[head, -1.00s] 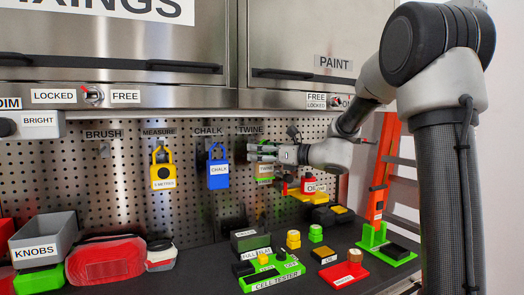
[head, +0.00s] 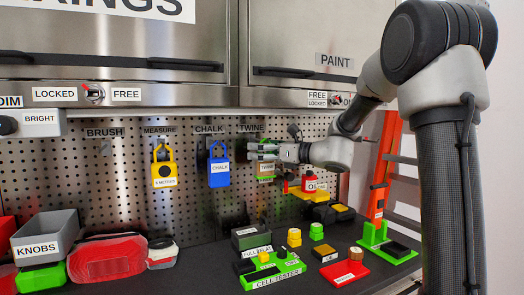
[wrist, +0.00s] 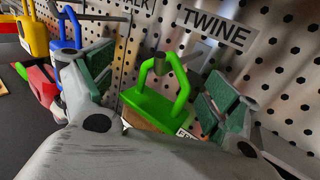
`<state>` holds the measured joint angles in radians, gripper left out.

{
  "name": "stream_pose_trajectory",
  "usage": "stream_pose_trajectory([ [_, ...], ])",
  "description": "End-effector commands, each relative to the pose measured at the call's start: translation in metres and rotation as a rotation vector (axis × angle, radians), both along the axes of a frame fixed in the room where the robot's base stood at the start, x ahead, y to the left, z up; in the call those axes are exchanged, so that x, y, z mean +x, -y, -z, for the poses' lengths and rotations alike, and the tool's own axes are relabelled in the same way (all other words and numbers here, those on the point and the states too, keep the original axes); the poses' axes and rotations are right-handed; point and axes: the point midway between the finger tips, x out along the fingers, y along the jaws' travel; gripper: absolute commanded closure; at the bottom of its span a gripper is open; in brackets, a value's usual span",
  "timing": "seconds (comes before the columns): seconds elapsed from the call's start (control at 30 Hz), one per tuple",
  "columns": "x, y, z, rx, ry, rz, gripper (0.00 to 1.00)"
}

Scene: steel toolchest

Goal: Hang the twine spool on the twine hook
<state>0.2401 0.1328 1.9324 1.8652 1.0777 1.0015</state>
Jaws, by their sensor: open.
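The twine spool (wrist: 150,104) has a bright green frame with a loop handle and a tan body below. It is upright in front of the pegboard under the TWINE sign. In the wrist view the grey twine hook (wrist: 205,52) reaches to the top of the loop, and its rounded end shows within the loop; the spool appears to hang on it. My gripper (wrist: 155,88) is open, with one green-padded finger on each side of the spool and gaps between. In the head view my gripper (head: 262,152) partly covers the spool (head: 265,171).
The blue chalk holder (head: 219,172) and yellow measure holder (head: 164,174) hang to the left. The brush hook (head: 105,147) is bare. Several small items crowd the bench; the orange ladder (head: 384,165) is at right.

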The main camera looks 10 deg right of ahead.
Motion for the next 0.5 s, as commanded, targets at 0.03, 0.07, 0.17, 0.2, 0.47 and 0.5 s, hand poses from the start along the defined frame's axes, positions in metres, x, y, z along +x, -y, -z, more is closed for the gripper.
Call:
stream_pose_trajectory([
  [0.03,0.0,0.0,0.0,0.0,0.0,0.0,0.12],
  [0.07,0.0,0.0,0.0,-0.001,-0.001,0.0,0.12],
  [0.17,-0.005,0.006,0.0,-0.001,-0.001,0.002,0.12],
  [0.2,-0.008,0.009,0.0,-0.001,-0.001,0.003,0.12],
  [0.47,-0.048,0.048,0.0,-0.001,0.001,0.006,0.12],
  [0.5,-0.054,0.054,0.0,-0.001,0.001,0.005,0.12],
])
